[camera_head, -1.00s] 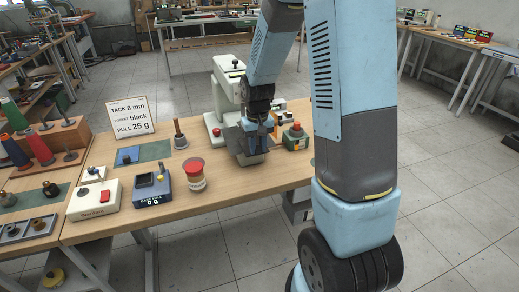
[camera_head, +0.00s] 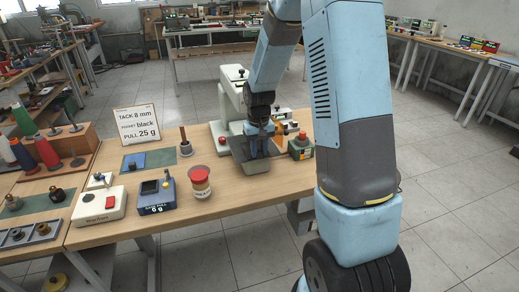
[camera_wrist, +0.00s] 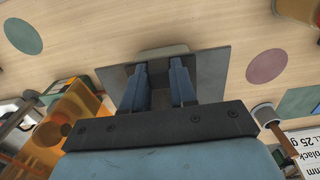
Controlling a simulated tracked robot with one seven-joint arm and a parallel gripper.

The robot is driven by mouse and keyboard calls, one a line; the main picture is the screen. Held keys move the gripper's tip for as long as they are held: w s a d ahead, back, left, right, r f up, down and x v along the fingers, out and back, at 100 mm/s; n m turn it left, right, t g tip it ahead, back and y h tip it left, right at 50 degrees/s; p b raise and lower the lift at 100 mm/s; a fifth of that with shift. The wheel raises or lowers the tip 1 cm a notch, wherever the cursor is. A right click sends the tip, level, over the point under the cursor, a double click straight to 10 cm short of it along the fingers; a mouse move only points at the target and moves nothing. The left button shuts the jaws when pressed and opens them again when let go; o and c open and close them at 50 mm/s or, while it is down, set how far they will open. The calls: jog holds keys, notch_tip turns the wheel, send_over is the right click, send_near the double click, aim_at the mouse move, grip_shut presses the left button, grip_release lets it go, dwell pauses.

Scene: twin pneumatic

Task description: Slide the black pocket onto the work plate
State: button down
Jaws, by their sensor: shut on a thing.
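A pale grey-green tongue, apparently the work plate (camera_head: 256,167), shows below the gripper. In the wrist view its rounded end (camera_wrist: 163,51) sticks out beyond the sheet's edge. The sheet seems to lie over or just above the plate; I cannot tell whether they touch.
A small green-grey box with a red button (camera_head: 300,147) stands close right of the gripper. Bare bench lies in front of the plate.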

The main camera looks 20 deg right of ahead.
jog(key=c, duration=0.8)
grip_release()
jog(key=shift+r, duration=0.1)
notch_tip(320, 180, up, 14)
jog(key=shift+f, duration=0.2)
